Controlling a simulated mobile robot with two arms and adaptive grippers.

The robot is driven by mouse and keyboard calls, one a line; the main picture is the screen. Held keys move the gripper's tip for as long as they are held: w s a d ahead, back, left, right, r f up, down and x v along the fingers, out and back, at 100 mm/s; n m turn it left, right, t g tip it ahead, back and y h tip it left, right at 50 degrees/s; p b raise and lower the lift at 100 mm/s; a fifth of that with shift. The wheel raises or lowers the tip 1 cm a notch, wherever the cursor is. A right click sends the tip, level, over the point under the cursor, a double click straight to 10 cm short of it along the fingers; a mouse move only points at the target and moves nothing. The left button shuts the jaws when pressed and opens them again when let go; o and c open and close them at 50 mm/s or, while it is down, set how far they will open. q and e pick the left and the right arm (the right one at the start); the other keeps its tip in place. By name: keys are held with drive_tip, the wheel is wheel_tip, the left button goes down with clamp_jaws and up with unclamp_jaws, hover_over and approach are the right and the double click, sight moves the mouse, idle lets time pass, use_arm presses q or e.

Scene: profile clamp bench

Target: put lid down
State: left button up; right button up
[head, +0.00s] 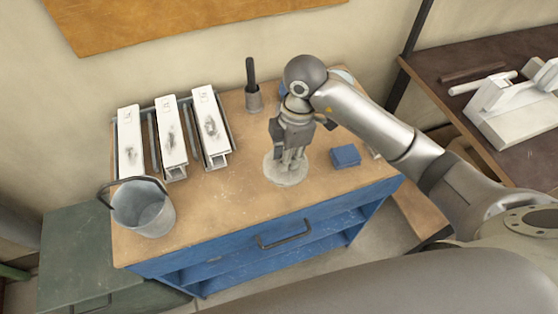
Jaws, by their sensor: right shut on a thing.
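The lid (274,173) looks like a pale, round disc with a speckled top. It is at the front middle of the wooden bench top, near the front edge. My right gripper (291,160) comes down over it from above, with its fingers shut at the lid's middle. The fingers hide the part they hold. I cannot tell whether the lid touches the bench top or hangs just above it. My left gripper is not in view.
A metal bucket (145,212) stands at the bench's front left. Several white profiles (171,140) lie in a rack behind it. A dark-handled tool stands in a small cup (254,102) at the back. A blue block (345,156) lies right of the lid. Bare wood (225,205) is left of it.

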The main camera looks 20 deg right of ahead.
drive_tip(key=shift+w+a+f, duration=0.25)
drive_tip(key=shift+w+f, duration=0.1)
drive_tip(key=shift+f, duration=0.2)
drive_tip(key=shift+w+a+f, duration=0.25)
drive_tip(key=shift+w+f, duration=0.1)
drive_tip(key=shift+f, duration=0.2)
wheel_tip(320, 180, down, 3)
drive_tip(key=shift+w+a+r+p, duration=0.1)
drive_tip(key=shift+p, duration=0.75)
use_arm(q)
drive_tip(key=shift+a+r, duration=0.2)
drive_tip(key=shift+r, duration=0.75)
use_arm(e)
drive_tip(key=shift+f, duration=0.25)
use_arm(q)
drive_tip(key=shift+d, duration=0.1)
use_arm(e)
drive_tip(key=shift+f, duration=0.1)
drive_tip(key=shift+f, duration=0.15)
drive_tip(key=o, duration=0.9)
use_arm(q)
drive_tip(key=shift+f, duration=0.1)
use_arm(e)
drive_tip(key=shift+o, duration=0.2)
drive_tip(key=shift+r, duration=0.2)
